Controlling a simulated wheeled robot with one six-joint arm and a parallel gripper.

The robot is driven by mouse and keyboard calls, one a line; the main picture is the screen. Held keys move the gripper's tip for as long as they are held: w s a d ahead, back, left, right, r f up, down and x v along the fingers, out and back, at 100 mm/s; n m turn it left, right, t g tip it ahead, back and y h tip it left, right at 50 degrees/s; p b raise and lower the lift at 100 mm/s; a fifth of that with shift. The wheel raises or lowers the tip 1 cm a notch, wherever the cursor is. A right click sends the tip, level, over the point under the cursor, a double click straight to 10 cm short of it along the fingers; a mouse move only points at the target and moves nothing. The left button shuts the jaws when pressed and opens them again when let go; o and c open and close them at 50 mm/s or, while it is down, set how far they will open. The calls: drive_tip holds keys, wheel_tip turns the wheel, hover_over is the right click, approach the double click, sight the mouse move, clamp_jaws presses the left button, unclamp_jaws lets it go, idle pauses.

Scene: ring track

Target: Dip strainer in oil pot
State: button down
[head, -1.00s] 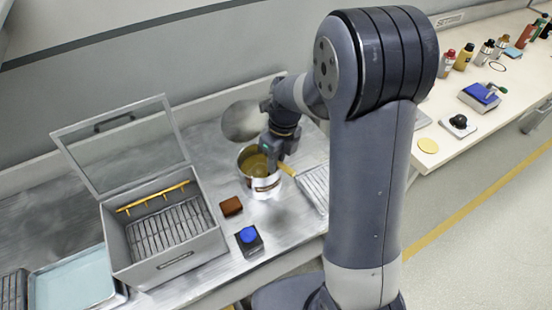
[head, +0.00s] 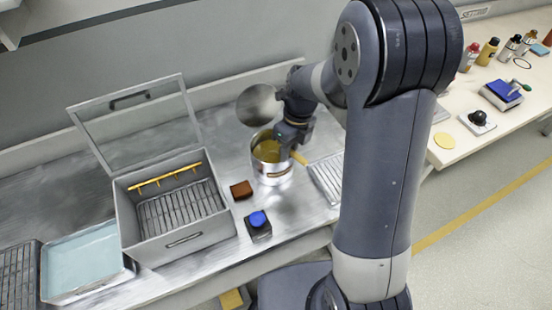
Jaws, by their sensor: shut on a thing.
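The oil pot (head: 272,174) is a silver pot with yellow-brown oil (head: 267,150) showing inside. It stands upright on the metal counter, left of my arm. My gripper (head: 290,142) is at the pot's right rim, pointing down. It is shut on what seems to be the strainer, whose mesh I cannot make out. A short yellow-orange bar (head: 299,157) sticks out to the right below the gripper; I cannot tell whether it belongs to the strainer or the pot. My wrist hides the far right part of the pot.
Left of the pot are a brown block (head: 241,190), a blue-topped button box (head: 258,224) and an open lidded box (head: 182,244) with a rack. A wire rack (head: 328,178) lies right of the pot. A blue tray (head: 84,262) is at far left.

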drive_tip(key=shift+r, duration=0.1)
wheel_tip(320, 180, up, 13)
drive_tip(key=p, duration=1.1)
drive_tip(key=shift+f+p, duration=0.2)
drive_tip(key=shift+p, duration=0.15)
idle(0.4)
idle(1.1)
wheel_tip(320, 180, up, 4)
drive_tip(key=p, duration=0.3)
drive_tip(key=shift+p, duration=0.3)
idle(0.3)
